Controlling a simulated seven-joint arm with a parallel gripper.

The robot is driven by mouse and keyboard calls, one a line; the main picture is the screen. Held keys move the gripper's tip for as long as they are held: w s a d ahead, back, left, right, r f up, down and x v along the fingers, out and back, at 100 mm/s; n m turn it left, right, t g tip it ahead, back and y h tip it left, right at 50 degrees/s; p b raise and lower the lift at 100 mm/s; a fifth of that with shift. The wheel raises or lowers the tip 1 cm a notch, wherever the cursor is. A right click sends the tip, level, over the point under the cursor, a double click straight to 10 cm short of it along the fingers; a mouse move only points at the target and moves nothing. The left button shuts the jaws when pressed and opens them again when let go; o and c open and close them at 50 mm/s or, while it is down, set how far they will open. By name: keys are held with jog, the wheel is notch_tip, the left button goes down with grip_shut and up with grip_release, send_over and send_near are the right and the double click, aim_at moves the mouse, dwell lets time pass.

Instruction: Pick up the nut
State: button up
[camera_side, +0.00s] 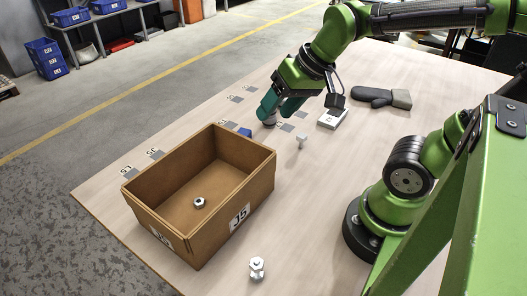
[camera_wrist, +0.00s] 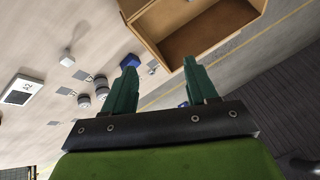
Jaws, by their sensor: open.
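A small metal hex nut (camera_side: 200,202) lies on the floor of the brown open box (camera_side: 254,188) in the side view. Another silver piece, perhaps a bolt with a nut on it, (camera_side: 257,268) stands on the table in front of the box. My gripper (camera_side: 276,112) is open and empty, with teal fingers, low over the far part of the table beyond the box. In the wrist view my gripper (camera_wrist: 162,68) shows its fingers wide apart, with the box (camera_wrist: 165,45) ahead. The nut inside the box is not visible there.
Grey cylindrical pieces (camera_wrist: 83,101) sit near my left finger in the wrist view.

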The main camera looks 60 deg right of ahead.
jog(key=w+d+f+n+h, duration=0.1)
jog(key=w+d+f, duration=0.15)
jog(key=w, duration=0.55)
jog(key=w+d+f+n+g, duration=0.1)
jog(key=w+d+f, duration=0.15)
jog(key=w, duration=0.55)
jog(key=w+d+f+n+h, duration=0.1)
jog(key=w+d, duration=0.2)
jog(key=w, duration=0.5)
jog(key=shift+n, duration=0.3)
jog(key=x, duration=1.1)
jog(key=shift+s+d+f, duration=0.1)
jog(key=shift+s+d, duration=0.05)
jog(key=shift+s+x, duration=0.15)
jog(key=shift+x, duration=1.4)
jog(key=shift+s+x, duration=0.15)
jog(key=shift+x, duration=1.4)
jog(key=shift+d+f, duration=0.1)
jog(key=shift+d, duration=0.05)
grip_shut()
